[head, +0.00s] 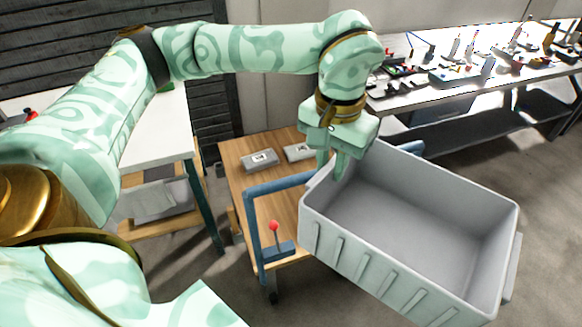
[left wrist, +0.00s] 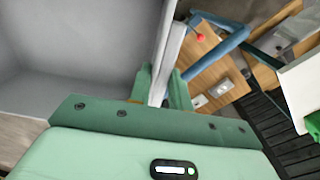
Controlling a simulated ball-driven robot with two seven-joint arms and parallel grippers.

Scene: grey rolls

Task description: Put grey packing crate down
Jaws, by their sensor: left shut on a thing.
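The grey packing crate (head: 365,258) is large, open-topped and empty inside. It fills the lower right of the head view, and its inside also shows in the left wrist view (left wrist: 75,45). My left gripper (head: 333,165) is shut on the crate's wall at its upper left corner, with one finger on each side of the wall. In the left wrist view the gripper's fingers (left wrist: 168,92) straddle the crate wall. The crate overlaps the right part of the wooden-topped cart in the picture; its underside is hidden, so I cannot tell what is below it. My right gripper is not in view.
The wooden cart (head: 240,180) has a blue frame (head: 253,215), a red-knobbed lever (head: 274,227) and two grey blocks (head: 259,160) on top. A white table (head: 160,130) stands at the left. A long bench (head: 420,92) crowded with small items stands at the back right.

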